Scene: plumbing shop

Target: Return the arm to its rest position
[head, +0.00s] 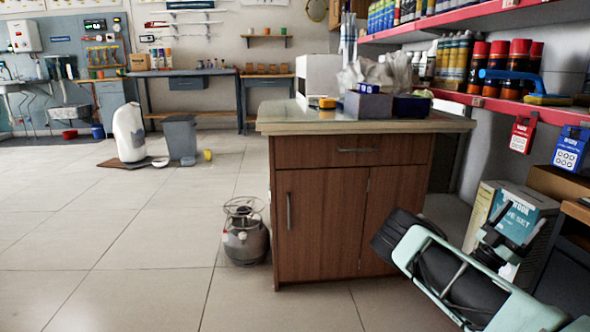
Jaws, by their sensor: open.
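My arm, pale green and black, is folded low at the bottom right of the head view. My gripper (508,232) is dark and shows beside the arm, in front of a teal and cream box (535,207). Its fingers are apart and I see nothing held between them. My arm hides part of the gripper's lower side and of the floor there.
A wooden cabinet (322,220) stands left of my arm, with boxes and a yellow tool on its top. A grey gas canister (245,240) stands on the floor beside it. Red-edged shelves (480,100) with cans line the right wall.

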